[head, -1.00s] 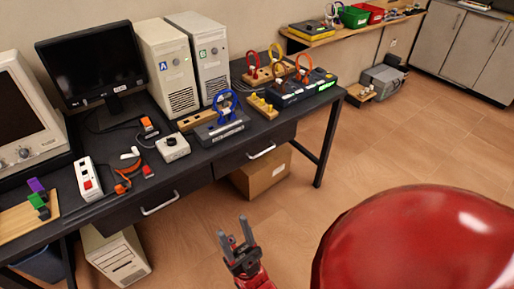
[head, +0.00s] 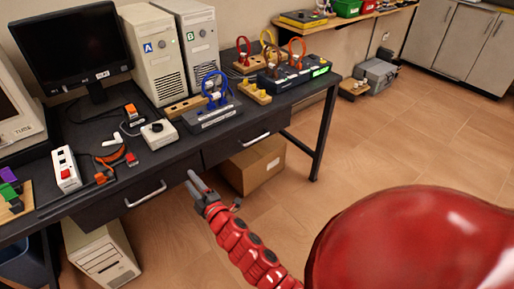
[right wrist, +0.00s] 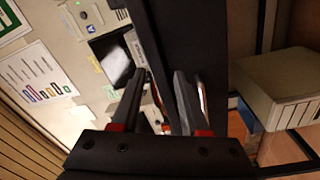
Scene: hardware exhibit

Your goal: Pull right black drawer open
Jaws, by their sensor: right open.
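The right black drawer (head: 236,146) is under the desk top and looks shut. Its silver bar handle (head: 257,139) is on its front. My right gripper (head: 198,184) is open and empty, near the desk's front, left of and lower in the picture than that handle. No contact with the drawer shows. Its two dark fingers also show in the right wrist view (right wrist: 160,85), apart, with the dark desk edge behind them. I cannot make out the handle there. My left gripper is out of view.
A left drawer with its own handle (head: 146,194) is beside it. The black desk (head: 185,150) bears a monitor (head: 74,50), computer towers (head: 153,50) and several small devices. A cardboard box (head: 252,165) is under the desk.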

